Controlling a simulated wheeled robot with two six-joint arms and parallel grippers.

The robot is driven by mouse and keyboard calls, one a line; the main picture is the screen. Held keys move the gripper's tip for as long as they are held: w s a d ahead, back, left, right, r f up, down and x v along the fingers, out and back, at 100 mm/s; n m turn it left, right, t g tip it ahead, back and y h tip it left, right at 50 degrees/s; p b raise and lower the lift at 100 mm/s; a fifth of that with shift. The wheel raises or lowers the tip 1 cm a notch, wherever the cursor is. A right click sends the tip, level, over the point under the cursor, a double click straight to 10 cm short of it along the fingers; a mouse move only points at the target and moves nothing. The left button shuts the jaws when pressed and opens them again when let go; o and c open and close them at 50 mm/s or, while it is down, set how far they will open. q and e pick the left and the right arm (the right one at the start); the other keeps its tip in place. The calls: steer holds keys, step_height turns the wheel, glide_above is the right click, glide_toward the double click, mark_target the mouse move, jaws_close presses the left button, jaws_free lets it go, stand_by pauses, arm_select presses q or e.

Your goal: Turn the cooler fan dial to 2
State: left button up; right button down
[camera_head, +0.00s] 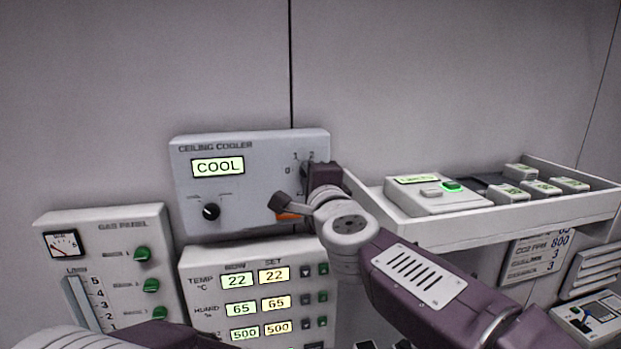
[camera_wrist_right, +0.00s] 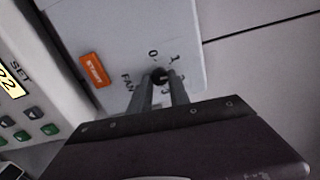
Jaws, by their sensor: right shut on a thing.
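The ceiling cooler panel (camera_head: 245,190) is a grey box on the wall with a lit display (camera_head: 217,167) reading COOL. Its fan dial (camera_wrist_right: 159,73) is a small dark knob at the panel's right side, with the marks 0, 1 and 2 around it. In the head view my right gripper (camera_head: 308,172) covers the dial. In the right wrist view my right gripper (camera_wrist_right: 162,82) has its two fingers on either side of the knob, shut on it. The knob's pointer is too small and too hidden to read. My left gripper is out of view.
A black knob (camera_head: 211,212) sits at the cooler's lower left, and an orange button (camera_wrist_right: 93,71) lies beside the fan dial. A climate panel (camera_head: 190,262) is below and a gas panel (camera_head: 103,226) is at left. A white shelf (camera_head: 450,236) with boxes stands right.

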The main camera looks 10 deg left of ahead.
steer(key=m, duration=0.4)
steer(key=shift+r+m+b, duration=0.1)
steer(key=shift+m+b, duration=0.25)
steer(key=shift+m, duration=0.05)
steer(key=shift+r, duration=0.2)
steer(key=c, duration=1.5)
jaws_free()
steer(key=o, duration=0.3)
steer(key=shift+a, duration=0.1)
steer(key=b+v, duration=0.1)
steer(key=v, duration=0.7)
steer(key=shift+s+f, duration=0.25)
steer(key=shift+s, duration=0.05)
